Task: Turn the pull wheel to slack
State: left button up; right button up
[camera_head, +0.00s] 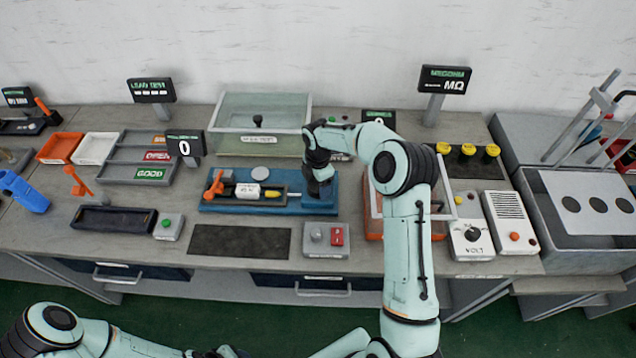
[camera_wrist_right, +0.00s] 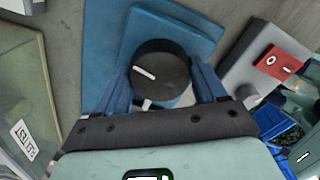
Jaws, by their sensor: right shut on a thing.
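The pull wheel is a round black knob (camera_wrist_right: 165,62) with a white line on its top, at the right end of the blue fixture (camera_head: 215,207). In the right wrist view its white line lies on the left part of the top, slanting slightly down toward the middle. A small pale mark (camera_wrist_right: 147,104) shows just below the knob. My right gripper (camera_wrist_right: 163,82) is shut on the knob, with a blue finger on each side. In the head view the right gripper (camera_head: 319,180) hides most of the knob. My left gripper is out of view; only its arm shows at the bottom.
An orange clamp (camera_head: 214,187) and a white labelled part stand on the fixture's left. A display (camera_head: 184,147) reads 0. A switch box (camera_head: 327,238) with a red switch stands in front of the wheel. A clear tank (camera_head: 262,115) is behind. A dark mat (camera_head: 239,242) lies in front.

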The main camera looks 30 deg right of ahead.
jog(key=shift+n, duration=1.2)
jog(key=o, duration=1)
jog(key=shift+o, duration=0.2)
jog(key=shift+r, duration=0.1)
notch_tip(320, 180, up, 13)
